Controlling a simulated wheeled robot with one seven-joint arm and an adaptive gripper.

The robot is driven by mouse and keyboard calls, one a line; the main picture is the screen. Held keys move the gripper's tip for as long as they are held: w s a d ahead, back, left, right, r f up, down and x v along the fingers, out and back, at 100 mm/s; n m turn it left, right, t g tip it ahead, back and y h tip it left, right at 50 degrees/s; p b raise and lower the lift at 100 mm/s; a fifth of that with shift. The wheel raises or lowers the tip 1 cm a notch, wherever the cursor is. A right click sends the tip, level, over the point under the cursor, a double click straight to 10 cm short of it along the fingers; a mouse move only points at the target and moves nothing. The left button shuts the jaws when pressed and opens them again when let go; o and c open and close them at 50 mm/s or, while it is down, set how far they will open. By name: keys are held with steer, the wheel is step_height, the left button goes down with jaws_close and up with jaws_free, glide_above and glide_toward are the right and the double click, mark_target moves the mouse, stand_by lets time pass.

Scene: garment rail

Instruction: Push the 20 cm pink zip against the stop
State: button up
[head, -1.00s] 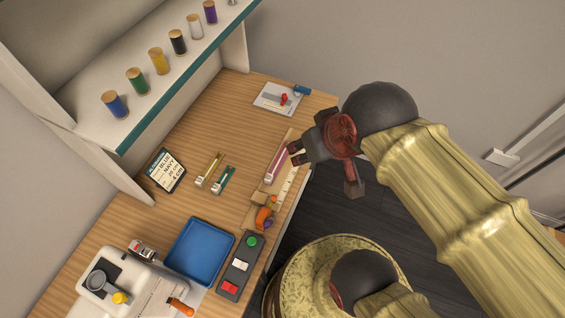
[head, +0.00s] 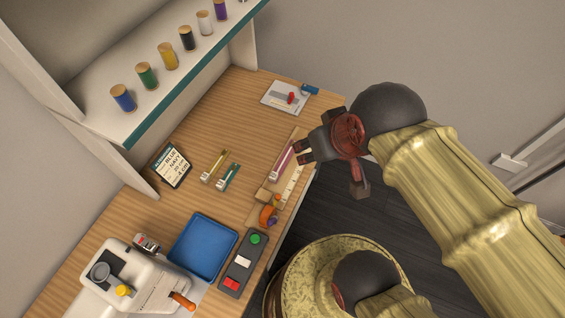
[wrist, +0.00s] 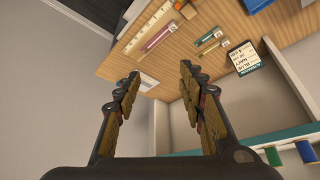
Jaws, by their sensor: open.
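The pink zip (head: 282,160) lies lengthwise on the wooden measuring board, beside a pale ruler strip (head: 291,183). It also shows in the wrist view (wrist: 158,39). A small wooden block (head: 263,195), which looks like the stop, sits at the board's near end. A short gap shows between the zip's near end and this block. My gripper (head: 302,150) is open and empty, above and just right of the zip's far part. In the wrist view its two fingers (wrist: 163,98) stand wide apart with nothing between them.
Yellow (head: 213,167) and green (head: 228,177) zips lie left of the board by a label card (head: 170,166). An orange-and-purple item (head: 268,215) sits near the block. A blue tray (head: 203,247), button box (head: 243,263) and sewing machine (head: 140,275) fill the near end. Spools stand on the shelf above.

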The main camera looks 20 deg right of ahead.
mark_target(280, 170)
steer(key=shift+c, duration=0.5)
